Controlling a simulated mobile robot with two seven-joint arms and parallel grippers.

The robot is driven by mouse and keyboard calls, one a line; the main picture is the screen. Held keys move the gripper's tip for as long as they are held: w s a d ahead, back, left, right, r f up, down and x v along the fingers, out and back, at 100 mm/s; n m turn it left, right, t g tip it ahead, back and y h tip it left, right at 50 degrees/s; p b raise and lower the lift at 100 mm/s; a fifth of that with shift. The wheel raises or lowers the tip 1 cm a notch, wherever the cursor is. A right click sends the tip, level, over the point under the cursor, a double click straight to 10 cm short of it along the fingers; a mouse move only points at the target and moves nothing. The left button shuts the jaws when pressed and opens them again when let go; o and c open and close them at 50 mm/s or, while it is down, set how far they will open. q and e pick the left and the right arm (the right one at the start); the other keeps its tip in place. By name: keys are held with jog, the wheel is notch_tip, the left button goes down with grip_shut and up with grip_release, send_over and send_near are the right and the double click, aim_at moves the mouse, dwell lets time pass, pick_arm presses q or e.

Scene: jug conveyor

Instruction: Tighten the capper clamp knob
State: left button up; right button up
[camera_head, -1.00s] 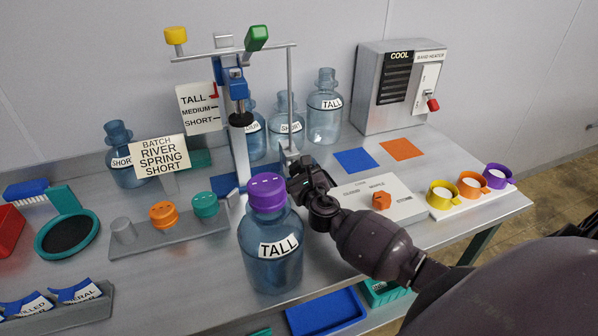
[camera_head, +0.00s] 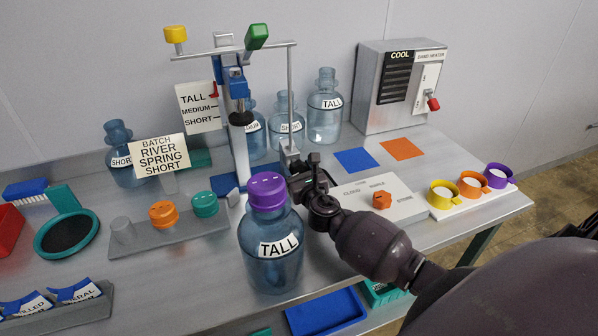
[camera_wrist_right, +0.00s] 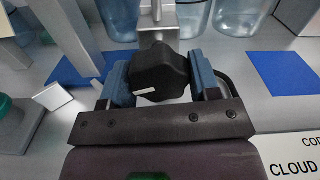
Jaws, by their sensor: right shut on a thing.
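The capper (camera_head: 238,150) is a grey stand with a blue head on its post, a yellow knob (camera_head: 175,35) and a green handle (camera_head: 257,37) on top. In the right wrist view, the black clamp knob (camera_wrist_right: 160,74), with a white mark on its face, sits between the blue fingers of my right gripper (camera_wrist_right: 160,82). The gripper is shut on it. In the head view, my right gripper (camera_head: 300,172) is at the capper's right side, behind the TALL jug, and mostly hides the knob. My left gripper is not in view.
A purple-capped TALL jug (camera_head: 272,265) stands close in front and left of my right gripper. A grey control box (camera_head: 405,200) with an orange knob is to the right. More jugs (camera_head: 325,105) stand behind. Blue and orange squares mark bare table at the back right.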

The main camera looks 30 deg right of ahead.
jog(key=m, duration=0.5)
jog(key=shift+a+b, duration=0.1)
jog(key=shift+b, duration=0.3)
jog(key=m, duration=0.6)
jog(key=shift+a, duration=0.1)
jog(key=m, duration=0.5)
jog(key=shift+r+b, duration=0.15)
jog(key=shift+b, duration=0.15)
jog(key=m, duration=0.5)
jog(key=shift+r+p, duration=0.1)
jog(key=shift+p, duration=0.2)
jog(key=shift+m, duration=0.4)
jog(key=o, duration=0.9)
jog(key=v, duration=1)
jog(key=shift+s+a, duration=0.1)
jog(key=shift+s, duration=0.25)
